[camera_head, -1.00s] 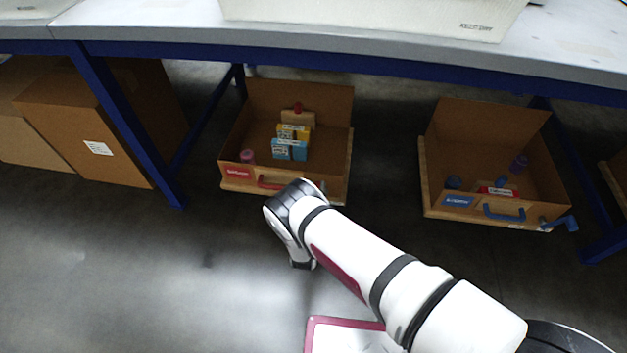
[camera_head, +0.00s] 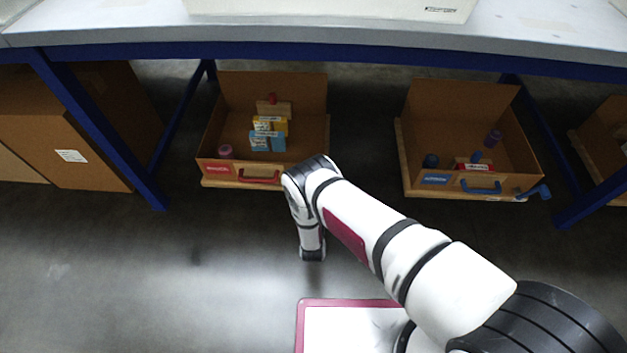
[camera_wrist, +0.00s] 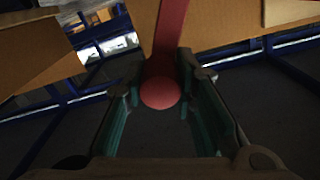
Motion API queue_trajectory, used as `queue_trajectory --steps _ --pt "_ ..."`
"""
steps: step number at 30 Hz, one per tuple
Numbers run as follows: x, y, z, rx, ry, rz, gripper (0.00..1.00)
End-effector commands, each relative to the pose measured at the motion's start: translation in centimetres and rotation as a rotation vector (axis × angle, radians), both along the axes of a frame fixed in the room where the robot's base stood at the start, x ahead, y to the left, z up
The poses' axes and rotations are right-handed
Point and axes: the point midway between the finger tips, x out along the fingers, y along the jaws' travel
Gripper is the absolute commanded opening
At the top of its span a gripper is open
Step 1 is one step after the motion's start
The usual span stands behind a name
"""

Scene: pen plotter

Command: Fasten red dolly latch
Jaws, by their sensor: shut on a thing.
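The red-marked dolly (camera_head: 222,183) is a low wooden base under an open cardboard box (camera_head: 315,145) with a red label and a red handle (camera_head: 258,177). My arm's end covers its front right corner in the head view, and the red latch is hidden there. In the wrist view the red latch lever (camera_wrist: 168,45) runs down from the top and ends in a round knob (camera_wrist: 160,93) between my fingers. My gripper (camera_wrist: 158,98) is shut on the latch near that knob. Its fingertips are hidden from the head camera.
A blue-marked dolly (camera_head: 405,175) with a box stands to the right, its blue latch (camera_head: 540,190) sticking out. Blue table legs (camera_head: 95,125) and a large carton (camera_head: 110,155) stand at left. The tabletop (camera_head: 330,38) hangs over the dollies. Floor in front at left is clear.

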Motion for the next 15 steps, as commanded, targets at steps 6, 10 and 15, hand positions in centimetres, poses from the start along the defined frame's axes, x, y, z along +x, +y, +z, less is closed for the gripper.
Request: queue_trajectory --steps 6,10,15 --pt "-0.01 -0.35 -0.29 0.037 0.002 -0.001 0.0" --pt "-0.01 -0.4 -0.31 0.043 0.002 -0.001 0.0" --pt "-0.01 -0.42 -0.33 0.043 0.002 -0.002 0.0"
